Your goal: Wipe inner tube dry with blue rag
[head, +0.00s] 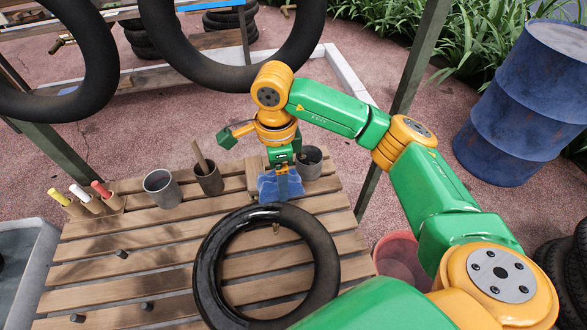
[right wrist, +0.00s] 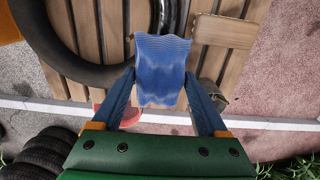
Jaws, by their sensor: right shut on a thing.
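The black inner tube (head: 322,250) lies flat on the slatted wooden table. Its left and front parts look glossy and wet, while its far right part looks matt. My right gripper (head: 282,172) is shut on the blue rag (head: 279,188), just beyond the tube's far edge. My left gripper is out of view.
Colored markers (head: 80,193) stand at the left. Other tubes hang behind. A red bucket (head: 400,258) and blue barrel (head: 525,100) are right.

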